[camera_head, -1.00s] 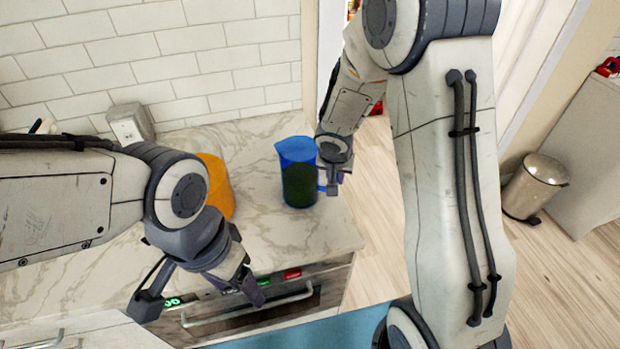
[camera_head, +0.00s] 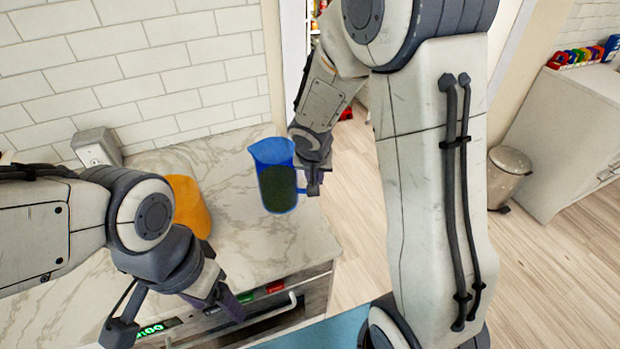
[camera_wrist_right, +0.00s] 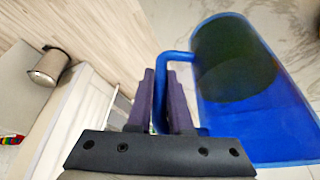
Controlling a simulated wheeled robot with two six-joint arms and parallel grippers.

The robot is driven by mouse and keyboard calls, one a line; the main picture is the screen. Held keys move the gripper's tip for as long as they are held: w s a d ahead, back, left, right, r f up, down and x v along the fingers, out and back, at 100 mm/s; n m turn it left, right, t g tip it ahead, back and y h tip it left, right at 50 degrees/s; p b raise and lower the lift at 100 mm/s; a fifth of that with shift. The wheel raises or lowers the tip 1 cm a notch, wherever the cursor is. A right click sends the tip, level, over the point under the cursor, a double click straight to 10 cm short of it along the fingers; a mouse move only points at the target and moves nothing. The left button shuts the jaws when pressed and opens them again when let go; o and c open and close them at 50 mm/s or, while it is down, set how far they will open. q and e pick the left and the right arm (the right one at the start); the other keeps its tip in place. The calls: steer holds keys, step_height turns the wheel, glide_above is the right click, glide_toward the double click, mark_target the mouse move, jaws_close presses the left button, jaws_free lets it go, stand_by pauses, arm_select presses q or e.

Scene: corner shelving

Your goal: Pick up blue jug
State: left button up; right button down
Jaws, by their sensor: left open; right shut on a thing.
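The blue jug (camera_head: 276,180), see-through with dark contents, is upright over the right end of the marble counter and seems slightly raised off it. My right gripper (camera_head: 315,182) is shut on the jug's handle at its right side. In the right wrist view the two purple fingers (camera_wrist_right: 160,95) close around the blue handle, and the jug (camera_wrist_right: 270,115) fills the right side. My left gripper (camera_head: 177,316) is open and empty, in front of the counter's front edge, left of and nearer than the jug.
An orange object (camera_head: 190,208) stands on the counter left of the jug. A socket box (camera_head: 97,148) is by the tiled wall. An appliance with a handle and lit display (camera_head: 155,329) is under the counter. Open wooden floor and a metal bin (camera_head: 508,178) lie to the right.

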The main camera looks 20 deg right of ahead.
steer(key=s+d+r+p, duration=0.1)
steer(key=s+d+r, duration=0.3)
steer(key=s+r, duration=0.2)
steer(key=shift+s, duration=1.25)
